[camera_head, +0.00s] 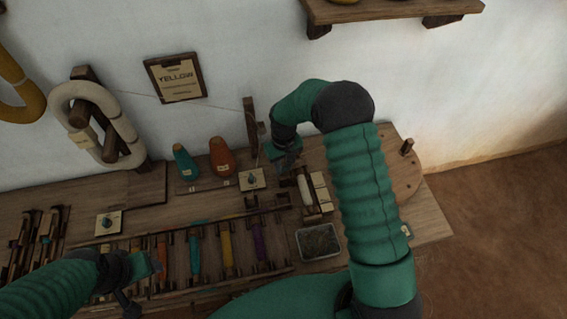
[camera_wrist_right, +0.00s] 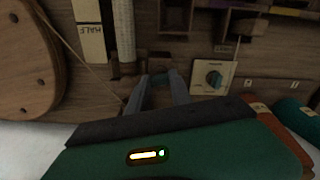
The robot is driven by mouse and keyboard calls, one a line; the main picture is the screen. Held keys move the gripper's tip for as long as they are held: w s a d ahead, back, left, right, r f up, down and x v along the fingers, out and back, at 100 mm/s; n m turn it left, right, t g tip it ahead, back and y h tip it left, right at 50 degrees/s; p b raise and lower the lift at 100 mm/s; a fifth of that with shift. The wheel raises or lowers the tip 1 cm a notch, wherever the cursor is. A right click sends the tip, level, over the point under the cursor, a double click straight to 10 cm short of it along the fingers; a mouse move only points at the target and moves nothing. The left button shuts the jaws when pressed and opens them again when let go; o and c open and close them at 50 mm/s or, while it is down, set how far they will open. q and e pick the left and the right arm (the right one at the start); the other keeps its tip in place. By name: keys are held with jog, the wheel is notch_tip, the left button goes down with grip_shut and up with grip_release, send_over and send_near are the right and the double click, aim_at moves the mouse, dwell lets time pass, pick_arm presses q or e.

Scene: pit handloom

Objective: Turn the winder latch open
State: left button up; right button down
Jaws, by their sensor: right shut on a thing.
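My right gripper (camera_head: 287,163) is at the winder, between a dial card (camera_head: 252,179) and a pale spool (camera_head: 306,190). The spool (camera_wrist_right: 124,30) stands left of the fingers there and the dial card (camera_wrist_right: 228,72) right. My left gripper (camera_head: 150,268) is low at the left over the loom; its jaws are unclear.
Orange (camera_head: 221,157) and teal (camera_head: 185,161) cones stand left of the dial card. A metal tray (camera_head: 319,241) lies in front of the spool. A row of coloured shuttles (camera_head: 226,248) fills the front.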

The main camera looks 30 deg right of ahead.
jog(key=n+p, duration=0.1)
jog(key=n, duration=0.1)
jog(key=n+p, duration=0.1)
jog(key=shift+r+n, duration=0.2)
jog(key=shift+n, duration=0.2)
jog(key=n+p, duration=0.1)
jog(key=n, duration=0.2)
jog(key=shift+w+n+p, duration=0.1)
jog(key=shift+n+p, duration=0.2)
jog(key=shift+p, duration=0.05)
jog(key=n+p, duration=0.1)
jog(key=n, duration=0.2)
jog(key=shift+n, duration=0.3)
jog(key=shift+n+p, duration=0.75)
jog(key=shift+n, duration=1.15)
jog(key=shift+w+d, duration=0.1)
jog(key=c, duration=1.4)
grip_release()
jog(key=shift+o, duration=1.2)
jog(key=shift+f, duration=0.15)
